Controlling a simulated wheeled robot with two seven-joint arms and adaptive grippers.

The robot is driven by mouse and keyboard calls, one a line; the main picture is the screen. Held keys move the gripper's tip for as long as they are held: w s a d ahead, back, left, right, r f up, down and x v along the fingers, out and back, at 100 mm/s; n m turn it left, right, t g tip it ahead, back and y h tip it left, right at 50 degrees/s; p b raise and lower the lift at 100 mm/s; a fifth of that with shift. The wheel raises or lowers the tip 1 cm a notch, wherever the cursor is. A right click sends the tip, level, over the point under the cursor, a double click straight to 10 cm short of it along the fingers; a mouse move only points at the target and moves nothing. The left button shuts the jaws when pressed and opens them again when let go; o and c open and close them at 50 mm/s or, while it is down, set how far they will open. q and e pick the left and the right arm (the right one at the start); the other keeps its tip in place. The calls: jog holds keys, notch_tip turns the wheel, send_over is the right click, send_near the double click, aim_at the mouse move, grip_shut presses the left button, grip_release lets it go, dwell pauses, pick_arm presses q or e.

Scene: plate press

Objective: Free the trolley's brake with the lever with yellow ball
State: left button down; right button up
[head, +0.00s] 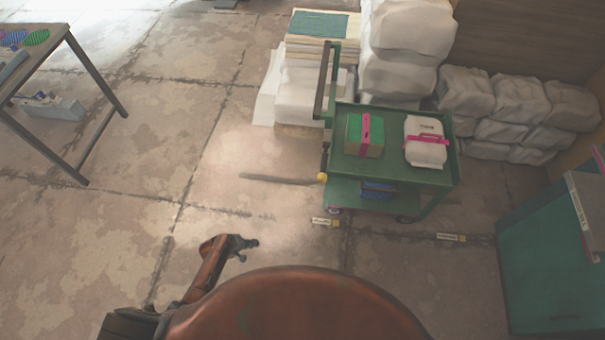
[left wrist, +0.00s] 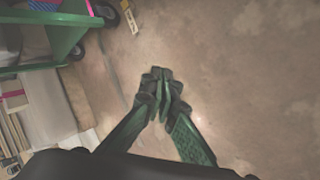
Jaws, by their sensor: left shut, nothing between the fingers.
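The green trolley (head: 385,172) stands beyond my body, right of centre in the head view, with an upright push handle at its left end. The lever's yellow ball (head: 322,177) shows at the trolley's lower left corner, near a wheel. My left gripper (head: 246,243) is shut and empty over the floor, to the left of the trolley and nearer to me, apart from the lever. In the left wrist view the shut fingers (left wrist: 162,85) point at bare floor, with the trolley's edge and wheels (left wrist: 106,12) at the upper left. My right gripper is not in view.
A green box (head: 365,134) and a white bag (head: 425,140), both with pink straps, ride on the trolley's top. White sacks (head: 525,105) and stacked sheets (head: 300,75) stand behind. A teal cabinet (head: 550,260) is at right, a table (head: 75,110) at left. Floor between is clear.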

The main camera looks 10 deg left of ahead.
aim_at(324, 164)
pick_arm(q)
jog(key=w+d+r+n+t+h+b, duration=0.1)
jog(key=w+d+r+h, duration=0.1)
jog(key=w+d+r, duration=0.4)
jog(key=w+d+r+t+h+b, duration=0.1)
jog(key=w+d+r+h, duration=0.1)
jog(key=w+r, duration=0.7)
jog(key=w+d+r+h, duration=0.2)
jog(key=w+d+r, duration=0.1)
jog(key=r, duration=0.5)
jog(key=w+d+r+h, duration=0.2)
jog(key=d+r+h, duration=0.1)
jog(key=r, duration=0.6)
jog(key=shift+w+d+r, duration=0.15)
jog(key=shift+w+d, duration=0.15)
jog(key=shift+w, duration=0.1)
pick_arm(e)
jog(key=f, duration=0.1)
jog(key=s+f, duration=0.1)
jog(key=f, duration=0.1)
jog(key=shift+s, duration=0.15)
pick_arm(q)
jog(key=shift+d+b, duration=0.1)
jog(key=shift+b, duration=0.2)
